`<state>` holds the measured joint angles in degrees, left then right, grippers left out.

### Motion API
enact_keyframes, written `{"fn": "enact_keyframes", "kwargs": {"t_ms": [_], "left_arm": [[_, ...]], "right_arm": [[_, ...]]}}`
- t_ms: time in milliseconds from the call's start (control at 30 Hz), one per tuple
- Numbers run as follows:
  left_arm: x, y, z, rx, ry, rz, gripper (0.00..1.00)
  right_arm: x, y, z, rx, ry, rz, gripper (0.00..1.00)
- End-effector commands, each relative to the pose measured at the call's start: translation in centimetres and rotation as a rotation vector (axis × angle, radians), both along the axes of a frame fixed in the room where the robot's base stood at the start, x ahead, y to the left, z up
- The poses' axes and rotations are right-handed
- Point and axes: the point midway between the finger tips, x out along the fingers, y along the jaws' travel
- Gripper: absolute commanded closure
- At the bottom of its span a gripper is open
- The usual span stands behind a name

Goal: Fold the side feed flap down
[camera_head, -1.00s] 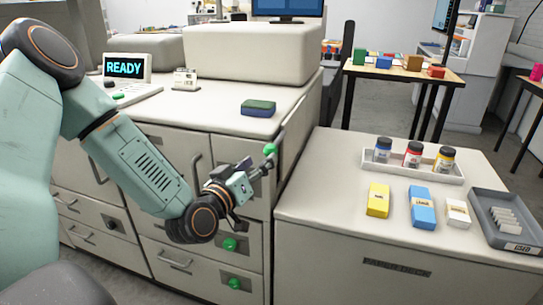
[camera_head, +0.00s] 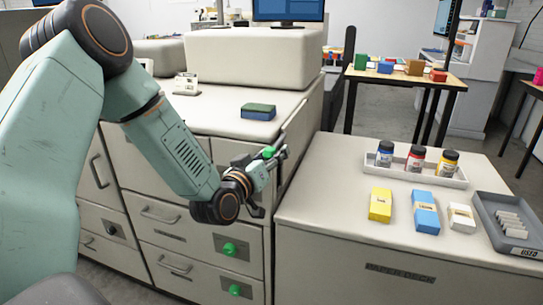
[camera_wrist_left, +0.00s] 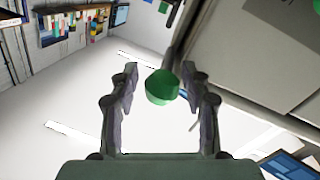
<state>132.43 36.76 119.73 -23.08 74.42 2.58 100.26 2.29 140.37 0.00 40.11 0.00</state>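The side feed flap shows only as a thin, dark, near-upright edge by the right side of the cream machine (camera_head: 235,125), mostly hidden by my gripper. A green knob (camera_head: 269,152) sits there at my fingertips. My left gripper (camera_head: 276,157) reaches it from the left. In the left wrist view, the green knob (camera_wrist_left: 162,87) lies between the two open fingers (camera_wrist_left: 162,95), with a gap on both sides. I cannot tell how deep it sits between them. My right gripper is not in view.
The paper deck (camera_head: 330,215) stands to the right, with a white bottle tray (camera_head: 415,176), yellow (camera_head: 380,205), blue (camera_head: 425,212) and white (camera_head: 461,217) boxes, and a grey tray (camera_head: 486,212). Drawers with green knobs (camera_head: 229,249) lie below my arm. A blue-green block (camera_head: 258,112) rests on the machine.

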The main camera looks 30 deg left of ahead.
Motion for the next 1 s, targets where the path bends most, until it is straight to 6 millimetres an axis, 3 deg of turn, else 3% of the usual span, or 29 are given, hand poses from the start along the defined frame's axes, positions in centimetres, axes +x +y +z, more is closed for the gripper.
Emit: {"fn": "enact_keyframes", "kwargs": {"t_ms": [500,1000], "left_arm": [[-0.02,0.02,-0.01,-0.001,0.000,0.000,1.00],[0.12,0.00,-0.06,0.007,0.003,0.000,1.00]], "right_arm": [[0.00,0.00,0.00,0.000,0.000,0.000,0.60],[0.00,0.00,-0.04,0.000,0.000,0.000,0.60]]}}
